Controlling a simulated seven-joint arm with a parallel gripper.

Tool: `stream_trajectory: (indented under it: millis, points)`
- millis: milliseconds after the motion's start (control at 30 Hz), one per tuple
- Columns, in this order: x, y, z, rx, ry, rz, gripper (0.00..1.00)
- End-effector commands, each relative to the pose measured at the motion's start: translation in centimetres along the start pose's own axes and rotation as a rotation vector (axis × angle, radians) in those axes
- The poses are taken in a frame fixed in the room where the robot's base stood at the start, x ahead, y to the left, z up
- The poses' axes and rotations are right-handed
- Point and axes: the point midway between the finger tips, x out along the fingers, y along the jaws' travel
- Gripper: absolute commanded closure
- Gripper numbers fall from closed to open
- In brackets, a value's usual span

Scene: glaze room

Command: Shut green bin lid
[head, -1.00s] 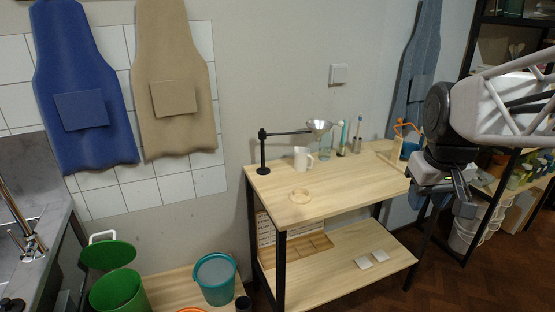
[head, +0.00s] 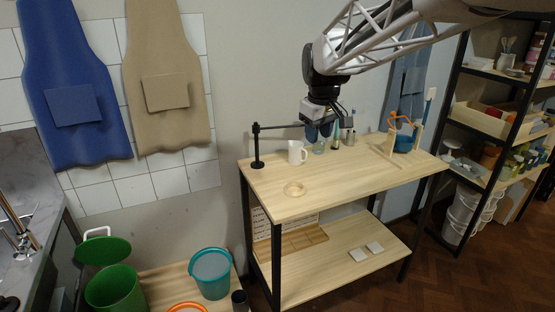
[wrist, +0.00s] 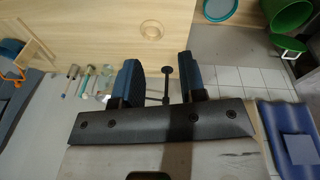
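The green bin (head: 113,289) stands at the lower left of the head view, partly cut off by the bottom edge. Its green lid (head: 104,251) is open, tilted up at the back of the bin, with a white handle (head: 97,232) above it. In the wrist view the bin (wrist: 291,13) is at the top right corner, with the lid (wrist: 288,43) beside it. My gripper (head: 319,132) is over the back of the wooden table, well to the right of the bin. In the wrist view my gripper (wrist: 158,75) has its fingers apart, with nothing held between them.
A teal bucket (head: 211,273) and an orange rim (head: 187,309) are right of the bin. A sink counter (head: 20,254) borders the bin's left.

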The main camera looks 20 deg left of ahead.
Motion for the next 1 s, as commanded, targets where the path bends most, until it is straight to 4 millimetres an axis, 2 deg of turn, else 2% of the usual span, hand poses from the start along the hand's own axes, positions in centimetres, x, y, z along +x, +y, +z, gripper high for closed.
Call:
stream_trajectory:
  millis: [33, 100, 333, 567, 1000]
  points:
    - [0.5, -0.5, -1.6, -0.027, -0.001, -0.003, 0.62]
    - [1.0, -1.1, -3.7, -0.064, -0.002, -0.007, 0.62]
    - [3.0, -3.6, -10.3, -0.185, -0.004, -0.018, 0.62]
    - [5.4, -7.0, -16.6, -0.306, -0.008, -0.029, 0.62]
    - [10.7, -15.6, -27.9, -0.537, -0.009, -0.048, 0.62]
